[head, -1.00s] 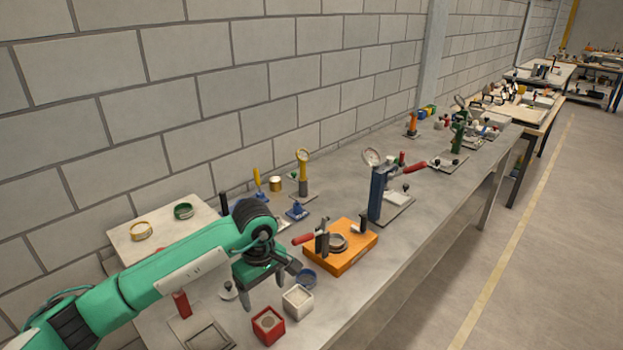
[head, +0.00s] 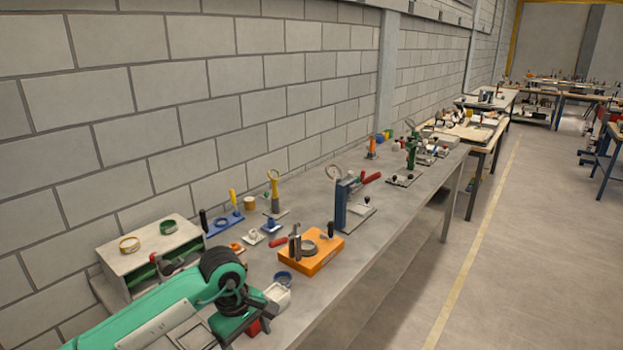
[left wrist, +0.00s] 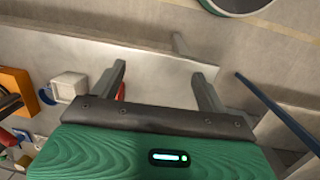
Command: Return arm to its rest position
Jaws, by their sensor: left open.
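My left arm (head: 150,315), green with a dark wrist joint, comes in from the lower left of the head view and lies over the near end of the bench. In the left wrist view my left gripper (left wrist: 160,76) has its two grey fingers spread apart with nothing between them. My right gripper is not in view.
The grey bench (head: 330,277) runs away along a block wall. An orange fixture (head: 311,253), a blue ring (head: 284,278), a blue post (head: 341,205) and a small shelf (head: 150,255) stand near the arm.

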